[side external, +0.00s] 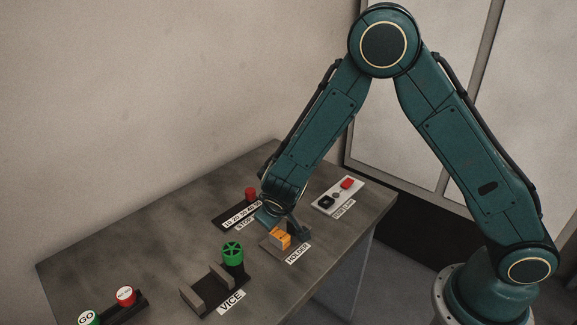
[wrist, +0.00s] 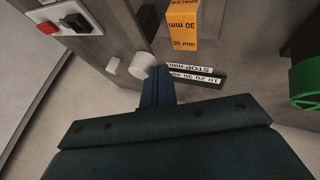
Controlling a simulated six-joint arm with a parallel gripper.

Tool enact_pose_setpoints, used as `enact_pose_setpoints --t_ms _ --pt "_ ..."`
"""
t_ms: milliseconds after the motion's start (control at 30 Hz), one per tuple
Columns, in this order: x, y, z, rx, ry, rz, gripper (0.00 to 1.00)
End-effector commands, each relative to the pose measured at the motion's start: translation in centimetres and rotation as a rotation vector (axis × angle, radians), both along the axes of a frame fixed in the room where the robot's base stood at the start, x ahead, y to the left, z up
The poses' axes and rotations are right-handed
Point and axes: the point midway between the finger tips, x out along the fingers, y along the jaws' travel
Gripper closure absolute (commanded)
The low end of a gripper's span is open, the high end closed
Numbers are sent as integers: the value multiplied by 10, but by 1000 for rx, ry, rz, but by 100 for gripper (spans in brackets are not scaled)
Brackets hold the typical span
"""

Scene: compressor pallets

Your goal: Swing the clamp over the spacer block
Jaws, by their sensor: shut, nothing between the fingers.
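The orange spacer block (side external: 281,238) sits in the dark holder (side external: 266,244), and its "30 mm" face shows in the wrist view (wrist: 183,25). A dark grey clamp arm (side external: 297,225) stands beside the block on its right side in the side view. In the wrist view, a pale round knob (wrist: 143,65), which seems to belong to the clamp, is beside my fingertips and apart from the block. My gripper (side external: 268,217) is shut and empty, low beside the holder; its blue fingers (wrist: 157,88) show in the wrist view. Contact with the knob cannot be told.
The stop scale (side external: 241,215) with its red knob (side external: 251,193) is behind my gripper. A vice (side external: 194,293) with a green handwheel (side external: 232,254) is in front. A switch panel (side external: 338,195) is at the right, and a GO button (side external: 87,318) is front left.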

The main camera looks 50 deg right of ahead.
Motion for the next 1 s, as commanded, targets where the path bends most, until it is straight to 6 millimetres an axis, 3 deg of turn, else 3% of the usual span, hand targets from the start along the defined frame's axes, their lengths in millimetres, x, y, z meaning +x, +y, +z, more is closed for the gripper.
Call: enact_pose_setpoints --t_ms 1000 --pt "7 -3 0 0 -2 -166 100"
